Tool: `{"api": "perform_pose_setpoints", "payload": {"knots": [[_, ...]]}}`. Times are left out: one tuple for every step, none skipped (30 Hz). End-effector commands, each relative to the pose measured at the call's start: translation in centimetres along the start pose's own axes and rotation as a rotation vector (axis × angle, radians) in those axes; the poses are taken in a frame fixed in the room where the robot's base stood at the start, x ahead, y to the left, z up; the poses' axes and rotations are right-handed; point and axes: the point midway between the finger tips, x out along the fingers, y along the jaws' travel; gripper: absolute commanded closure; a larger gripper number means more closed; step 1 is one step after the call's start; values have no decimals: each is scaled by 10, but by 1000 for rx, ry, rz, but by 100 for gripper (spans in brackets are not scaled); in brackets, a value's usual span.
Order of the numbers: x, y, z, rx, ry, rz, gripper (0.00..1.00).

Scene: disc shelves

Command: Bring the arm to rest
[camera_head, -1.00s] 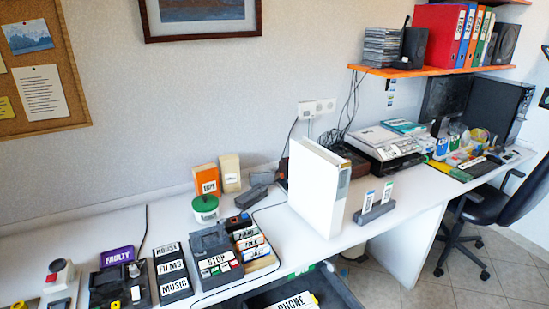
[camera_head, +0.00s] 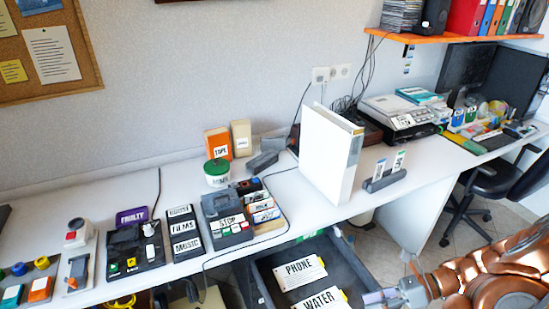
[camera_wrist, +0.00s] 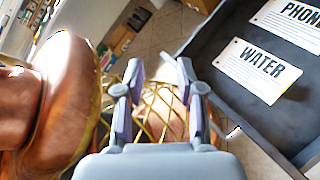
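My copper-coloured arm (camera_head: 500,270) reaches in from the lower right of the head view. My gripper (camera_head: 376,298) is at the bottom edge, just right of the dark open drawer (camera_head: 262,285). In the wrist view, the two fingers of my gripper (camera_wrist: 160,80) stand apart with nothing held between them. Yellow wire mesh and floor show behind the gap. The drawer is to the right of the fingers there, with a WATER card (camera_wrist: 258,70) and part of a PHONE card (camera_wrist: 290,22) in it.
An orange shelf (camera_head: 450,38) hangs above. A dark chair (camera_head: 490,185) stands at the right.

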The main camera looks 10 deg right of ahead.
Motion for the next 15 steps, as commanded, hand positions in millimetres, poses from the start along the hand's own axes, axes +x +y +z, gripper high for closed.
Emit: {"api": "perform_pose_setpoints", "payload": {"knots": [[2,6,11,-61,40,15,63],[4,10,16,-98,63,24,63],[6,15,22,-145,93,39,63],[8,19,26,-180,115,49,63],[9,23,31,-217,138,59,63],[11,29,37,-263,166,74,63],[13,33,41,-298,186,86,63],[15,38,46,-332,206,98,63],[17,44,51,-379,235,113,63],[19,48,54,-414,256,127,63],[20,53,57,-447,277,140,63],[22,59,61,-493,304,157,63],[24,64,65,-528,325,168,63],[25,68,68,-562,344,181,63],[27,74,72,-607,370,198,63]]}}
